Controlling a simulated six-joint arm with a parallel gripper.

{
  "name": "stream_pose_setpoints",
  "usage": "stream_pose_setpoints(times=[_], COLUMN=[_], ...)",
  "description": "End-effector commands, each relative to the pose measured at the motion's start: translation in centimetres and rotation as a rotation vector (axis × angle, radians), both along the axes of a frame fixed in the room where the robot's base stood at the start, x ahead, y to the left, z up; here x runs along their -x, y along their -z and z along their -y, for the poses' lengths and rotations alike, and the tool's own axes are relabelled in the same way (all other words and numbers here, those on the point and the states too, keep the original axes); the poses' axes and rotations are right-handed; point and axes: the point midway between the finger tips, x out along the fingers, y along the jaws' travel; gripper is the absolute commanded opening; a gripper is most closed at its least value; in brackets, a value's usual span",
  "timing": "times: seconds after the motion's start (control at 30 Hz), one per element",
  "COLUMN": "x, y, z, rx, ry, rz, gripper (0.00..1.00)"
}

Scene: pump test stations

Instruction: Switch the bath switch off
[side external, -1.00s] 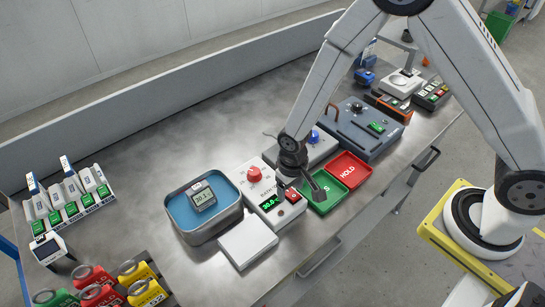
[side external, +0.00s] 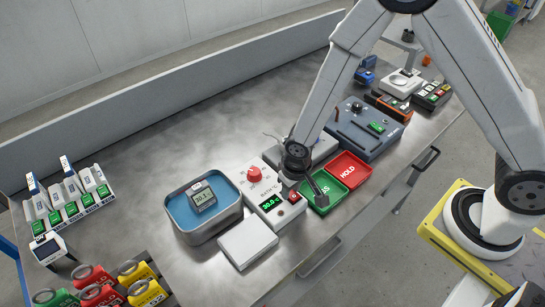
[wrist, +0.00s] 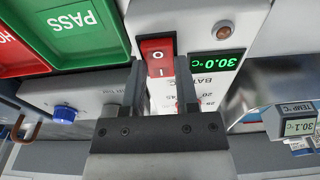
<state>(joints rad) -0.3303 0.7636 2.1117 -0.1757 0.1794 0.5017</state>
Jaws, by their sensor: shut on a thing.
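The bath control unit (side external: 272,204) is a white box with a red knob (side external: 254,174) and a lit green display (side external: 269,205) reading 30.0 °C. Its red rocker switch (wrist: 158,56), marked O and I, shows in the wrist view; it also shows in the side view (side external: 293,196). Which end is pressed in, I cannot tell. My gripper (wrist: 159,70) has its dark fingers on both sides of the switch, shut on it at a narrow gap. In the side view my gripper (side external: 305,183) is over the right end of the unit. The fingertips' exact contact is unclear.
The blue water bath (side external: 210,238) with a thermometer stands left of the unit. A white block (side external: 248,244) lies in front. The green PASS tray (side external: 325,201) and red HOLD tray (side external: 349,169) are close on the right. A grey unit with a blue knob stands behind.

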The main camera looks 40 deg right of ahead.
Motion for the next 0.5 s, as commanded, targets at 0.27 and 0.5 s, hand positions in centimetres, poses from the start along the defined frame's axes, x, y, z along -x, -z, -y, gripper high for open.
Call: stream_pose_setpoints(times=[0.27,0.5], x=[0.02,0.02], y=[-0.02,-0.02], z=[0.03,0.01], rx=[-0.001,-0.001], ry=[0.001,0.001], rz=[0.004,0.004], gripper=[0.0,0.74])
